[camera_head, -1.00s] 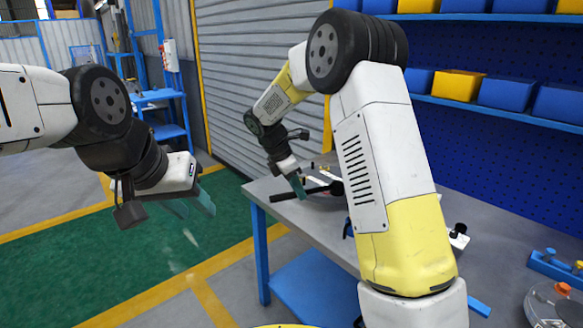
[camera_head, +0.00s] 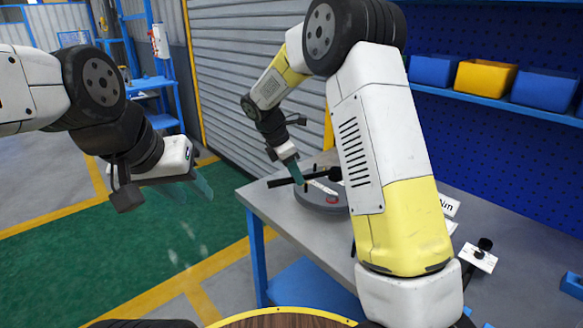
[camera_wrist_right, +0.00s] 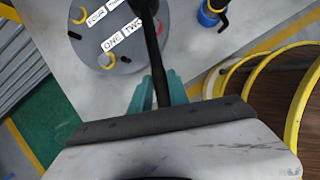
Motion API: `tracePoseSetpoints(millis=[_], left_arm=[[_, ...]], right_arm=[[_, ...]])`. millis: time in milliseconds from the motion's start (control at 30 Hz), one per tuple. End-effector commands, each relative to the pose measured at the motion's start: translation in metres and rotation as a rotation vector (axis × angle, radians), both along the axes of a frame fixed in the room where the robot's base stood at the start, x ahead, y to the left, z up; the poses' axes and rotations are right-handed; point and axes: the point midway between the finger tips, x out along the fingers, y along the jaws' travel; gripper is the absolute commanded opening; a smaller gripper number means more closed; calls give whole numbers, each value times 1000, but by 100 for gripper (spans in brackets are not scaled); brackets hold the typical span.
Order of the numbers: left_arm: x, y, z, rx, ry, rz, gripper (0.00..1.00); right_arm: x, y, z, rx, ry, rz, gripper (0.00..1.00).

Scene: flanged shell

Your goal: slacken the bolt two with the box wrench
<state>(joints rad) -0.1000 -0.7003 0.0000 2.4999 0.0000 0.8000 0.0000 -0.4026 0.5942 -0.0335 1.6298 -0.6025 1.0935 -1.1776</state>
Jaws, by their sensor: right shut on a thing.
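The box wrench (camera_head: 279,182) is a long black bar held by my right gripper (camera_head: 297,174). In the right wrist view my teal right fingers (camera_wrist_right: 164,92) are shut on its handle (camera_wrist_right: 162,96). The wrench (camera_wrist_right: 150,38) runs up past the top edge, so its far end is cut off. Below it is the grey round flanged shell (camera_head: 318,203), also in the wrist view (camera_wrist_right: 88,45). The label TWO (camera_wrist_right: 133,33) lies just left of the wrench. I cannot tell whether the wrench is seated on bolt two. My left gripper (camera_head: 192,188) hangs empty and open, away from the bench.
The grey bench (camera_head: 283,227) carries the shell near its left corner. A blue and black item (camera_wrist_right: 210,14) stands right of the shell in the wrist view. A black-knobbed white piece (camera_head: 479,256) lies at the bench's right. Bins (camera_head: 486,77) line a shelf behind.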

Motion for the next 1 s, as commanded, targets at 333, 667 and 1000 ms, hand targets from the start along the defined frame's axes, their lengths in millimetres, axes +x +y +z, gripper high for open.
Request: tracePoseSetpoints(millis=[333, 667, 1000], left_arm=[[0, 0, 0, 0, 0, 0, 36], [0, 0, 0, 0, 0, 0, 36], [0, 0, 0, 0, 1, 0, 36]], right_arm=[[-1, 3, -2, -8, 3, 0, 0], [-1, 2, -32, -10, 4, 0, 0], [0, 3, -51, -6, 0, 0, 0]])
